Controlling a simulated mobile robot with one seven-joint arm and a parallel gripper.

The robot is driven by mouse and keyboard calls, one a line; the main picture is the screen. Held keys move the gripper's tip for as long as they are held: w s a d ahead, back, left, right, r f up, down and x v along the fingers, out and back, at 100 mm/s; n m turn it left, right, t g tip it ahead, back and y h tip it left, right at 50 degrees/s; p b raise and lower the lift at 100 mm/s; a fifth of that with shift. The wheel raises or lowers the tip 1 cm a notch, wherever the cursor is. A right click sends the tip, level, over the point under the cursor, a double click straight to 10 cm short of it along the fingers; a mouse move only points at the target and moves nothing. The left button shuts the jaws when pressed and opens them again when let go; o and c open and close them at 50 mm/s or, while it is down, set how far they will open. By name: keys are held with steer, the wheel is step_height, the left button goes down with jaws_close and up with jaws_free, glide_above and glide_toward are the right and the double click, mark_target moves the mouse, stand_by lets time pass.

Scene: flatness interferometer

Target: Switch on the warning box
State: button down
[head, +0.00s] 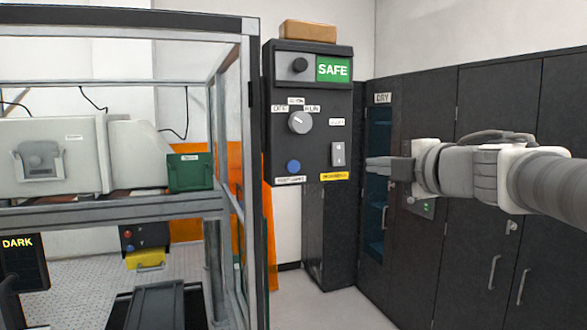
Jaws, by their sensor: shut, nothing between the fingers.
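A dark control box (312,90) hangs centre in the head view, with a green lit SAFE sign (333,69) at its top. I cannot tell the rocker's position. My gripper (376,164) is shut and empty, pointing left, to the right of the rocker in the picture; no contact shows.
A metal-framed enclosure (247,120) with instruments fills the left. A brown block (308,31) lies on top of the box. Dark cabinets (490,250), one labelled DRY (383,98), stand behind my arm. Grey floor (325,305) is free below the box.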

mark_target(339, 164)
steer(key=b+x, duration=0.2)
steer(key=x, duration=0.8)
steer(key=shift+w+a, duration=0.1)
steer(key=shift+w, duration=0.3)
steer(key=shift+w+f, duration=0.15)
steer(key=shift+a, duration=0.1)
